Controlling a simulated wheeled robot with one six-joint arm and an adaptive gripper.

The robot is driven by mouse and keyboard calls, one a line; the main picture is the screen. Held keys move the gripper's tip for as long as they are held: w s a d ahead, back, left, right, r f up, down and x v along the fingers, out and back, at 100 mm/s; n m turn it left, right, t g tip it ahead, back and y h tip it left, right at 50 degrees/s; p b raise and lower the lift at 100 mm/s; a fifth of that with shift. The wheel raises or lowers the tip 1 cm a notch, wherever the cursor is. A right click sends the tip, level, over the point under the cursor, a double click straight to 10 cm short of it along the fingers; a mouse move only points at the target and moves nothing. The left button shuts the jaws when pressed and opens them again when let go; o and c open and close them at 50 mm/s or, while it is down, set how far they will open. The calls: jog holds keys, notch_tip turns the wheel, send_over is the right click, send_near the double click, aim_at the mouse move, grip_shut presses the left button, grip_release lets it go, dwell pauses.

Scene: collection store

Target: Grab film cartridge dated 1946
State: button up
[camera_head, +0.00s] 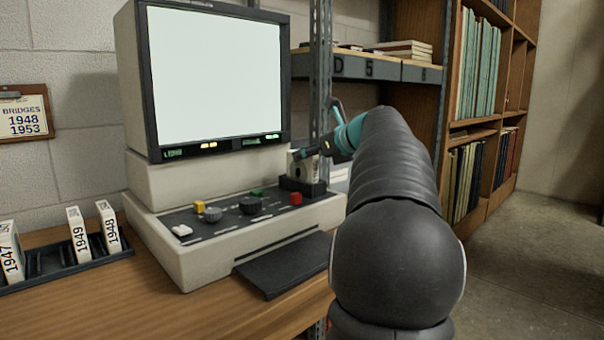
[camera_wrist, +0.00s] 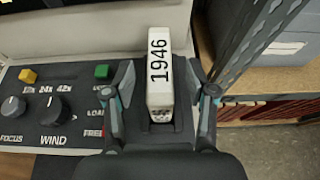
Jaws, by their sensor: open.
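The white film cartridge marked 1946 (camera_wrist: 159,75) stands upright in a dark slot holder on the right of the film reader's control panel. It also shows in the head view (camera_head: 301,166), partly hidden by my gripper. My gripper (camera_wrist: 160,84) is open, with one finger on each side of the cartridge. A gap shows between each finger and the cartridge in the wrist view. In the head view my gripper (camera_head: 312,152) reaches in from the right at the cartridge's height.
The reader (camera_head: 215,80) has a lit blank screen; its knobs and buttons (camera_head: 250,204) lie left of the cartridge. A metal shelf post (camera_head: 319,60) stands close behind my gripper. A dark rack (camera_head: 70,262) at left holds cartridges 1947, 1949 and 1948.

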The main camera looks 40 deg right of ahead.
jog(key=x, duration=0.3)
jog(key=shift+w+f, duration=0.1)
grip_shut()
